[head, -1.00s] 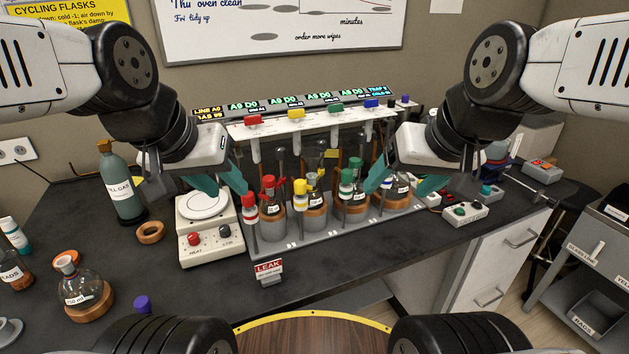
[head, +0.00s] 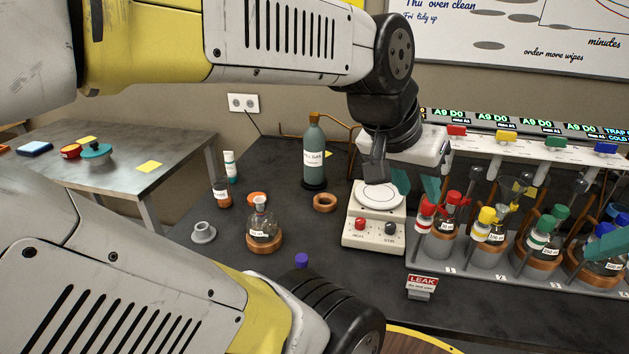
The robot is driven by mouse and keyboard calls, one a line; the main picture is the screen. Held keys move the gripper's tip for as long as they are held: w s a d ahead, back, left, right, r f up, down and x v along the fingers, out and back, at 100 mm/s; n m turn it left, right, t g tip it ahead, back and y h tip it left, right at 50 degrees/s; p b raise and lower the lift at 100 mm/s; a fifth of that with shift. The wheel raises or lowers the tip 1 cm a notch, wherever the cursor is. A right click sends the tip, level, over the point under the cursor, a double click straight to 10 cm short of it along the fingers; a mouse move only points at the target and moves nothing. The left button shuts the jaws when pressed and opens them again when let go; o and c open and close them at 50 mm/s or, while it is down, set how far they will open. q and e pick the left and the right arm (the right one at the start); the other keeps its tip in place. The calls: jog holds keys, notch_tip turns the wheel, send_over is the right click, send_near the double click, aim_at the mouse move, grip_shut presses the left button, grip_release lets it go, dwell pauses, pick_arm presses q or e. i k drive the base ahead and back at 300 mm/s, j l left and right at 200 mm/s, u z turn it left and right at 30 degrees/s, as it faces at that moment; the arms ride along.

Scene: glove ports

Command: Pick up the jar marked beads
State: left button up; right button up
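The jar marked beads (head: 222,192) is a small jar with brown contents and a white label, standing on the dark bench left of the flask. Its label is too small to read now; the earlier frame shows "EADS" on it. My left gripper (head: 416,184) is above the bench by the hotplate, well to the right of the jar. Its teal fingers are apart with nothing visible between them. Only a teal finger of my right gripper (head: 607,243) shows at the right edge, by the flask rack, so its opening is hidden.
A round flask (head: 264,232) on a cork ring, a grey cup-like piece (head: 203,232), a white tube (head: 231,165) and a green gas bottle (head: 314,155) surround the jar. The hotplate (head: 375,235) stands between the jar and the flask rack (head: 470,265). My arm covers the bench's near left.

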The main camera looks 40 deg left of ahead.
aim_at(221, 187)
jog(key=u, duration=1.65)
